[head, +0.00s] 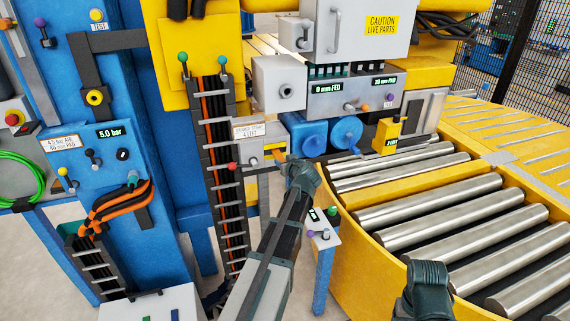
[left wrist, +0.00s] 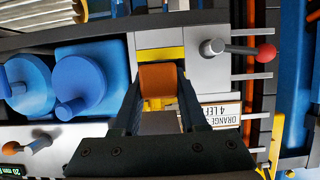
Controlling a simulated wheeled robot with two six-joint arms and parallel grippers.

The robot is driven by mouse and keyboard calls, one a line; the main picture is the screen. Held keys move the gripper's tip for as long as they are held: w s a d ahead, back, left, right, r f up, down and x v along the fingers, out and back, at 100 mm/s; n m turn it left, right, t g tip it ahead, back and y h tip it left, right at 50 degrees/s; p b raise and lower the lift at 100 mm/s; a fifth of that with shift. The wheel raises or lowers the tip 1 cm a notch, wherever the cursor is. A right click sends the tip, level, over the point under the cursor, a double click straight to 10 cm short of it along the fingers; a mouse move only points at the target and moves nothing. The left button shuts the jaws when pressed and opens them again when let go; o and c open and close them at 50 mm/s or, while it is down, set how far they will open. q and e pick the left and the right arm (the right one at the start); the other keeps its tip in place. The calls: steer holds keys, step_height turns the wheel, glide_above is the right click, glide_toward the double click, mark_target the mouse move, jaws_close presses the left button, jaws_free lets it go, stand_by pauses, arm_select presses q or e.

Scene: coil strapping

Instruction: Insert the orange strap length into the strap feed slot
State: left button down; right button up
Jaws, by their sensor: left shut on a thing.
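My left gripper (head: 285,165) reaches up from the bottom of the head view to the front of a grey box labelled as holding orange strap. In the left wrist view its two dark fingers (left wrist: 157,92) are shut on the orange strap length (left wrist: 158,78), a short flat piece. The strap (head: 279,155) sits at the yellow mouth (left wrist: 160,53) of that box; I cannot tell whether it is clear of it. The strap feed slot cannot be made out for sure. A dark part of my right arm shows at the bottom right; its fingertips cannot be made out.
The grey strap box (head: 252,138) has a red-knobbed lever (left wrist: 265,52) beside it. To its right are blue rollers (head: 346,132), a panel reading 0 mm FED (head: 350,97) and a yellow block (head: 387,136). A curved roller conveyor (head: 440,215) fills the right side.

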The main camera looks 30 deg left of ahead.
arm_select(q)
steer(key=shift+w+a, duration=1.2)
steer(key=shift+a, duration=0.25)
steer(key=shift+w+a, duration=1.2)
steer(key=shift+a, duration=0.2)
steer(key=shift+s+d, duration=0.1)
steer(key=s+d, duration=0.7)
steer(key=d, duration=0.1)
steer(key=shift+d, duration=0.25)
stand_by(1.8)
steer(key=shift+s, duration=0.1)
steer(key=shift+a, duration=0.1)
stand_by(0.9)
steer(key=shift+w+a, duration=1.05)
steer(key=shift+a, duration=0.05)
